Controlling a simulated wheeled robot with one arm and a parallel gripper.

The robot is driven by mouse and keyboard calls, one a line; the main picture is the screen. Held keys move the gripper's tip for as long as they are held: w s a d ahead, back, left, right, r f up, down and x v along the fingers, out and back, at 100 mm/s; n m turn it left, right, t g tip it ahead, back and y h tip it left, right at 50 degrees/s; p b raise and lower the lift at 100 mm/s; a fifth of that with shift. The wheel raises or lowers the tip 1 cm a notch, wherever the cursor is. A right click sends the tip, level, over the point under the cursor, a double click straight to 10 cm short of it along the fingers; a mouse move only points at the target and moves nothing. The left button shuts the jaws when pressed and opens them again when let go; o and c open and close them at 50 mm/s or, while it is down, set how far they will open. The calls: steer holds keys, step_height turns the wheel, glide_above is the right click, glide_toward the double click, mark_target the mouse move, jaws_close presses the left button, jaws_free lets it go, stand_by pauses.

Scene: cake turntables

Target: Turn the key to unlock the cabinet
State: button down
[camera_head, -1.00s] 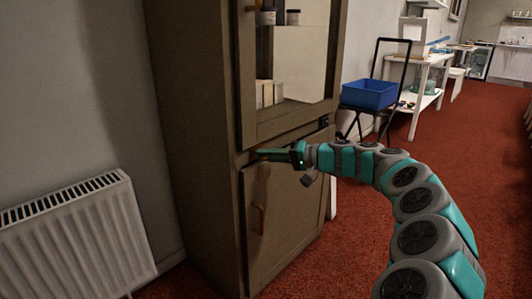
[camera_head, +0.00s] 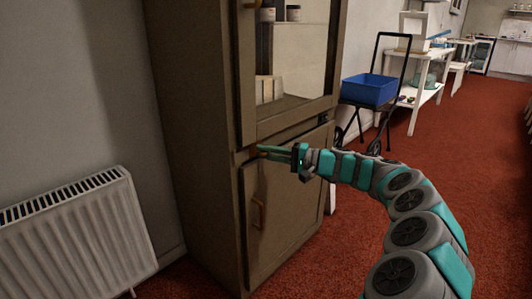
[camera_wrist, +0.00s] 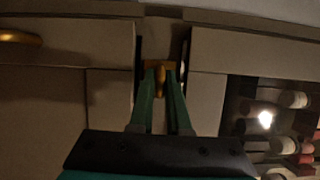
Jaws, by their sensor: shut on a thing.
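The cabinet (camera_head: 190,120) is tall and brown, with a glazed upper door and a solid lower door (camera_head: 285,215). A brass-coloured key (camera_wrist: 160,74) shows in the wrist view, on the strip between the two doors. My gripper (camera_head: 262,152) reaches in from the right, level with that strip. In the wrist view my gripper (camera_wrist: 161,72) has its two green fingers shut on the key, one on each side. How deep the key sits in its lock is hidden. In the head view the fingers mostly hide the key.
A brass handle (camera_head: 257,213) is on the lower door. A white radiator (camera_head: 80,235) stands at the left wall. A trolley with a blue bin (camera_head: 369,90) stands behind the cabinet at the right. Red carpet (camera_head: 470,140) lies open to the right.

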steer(key=c, duration=0.9)
jaws_free()
steer(key=shift+d, duration=0.15)
steer(key=v, duration=0.7)
steer(key=shift+s+d, duration=0.15)
steer(key=shift+d, duration=0.1)
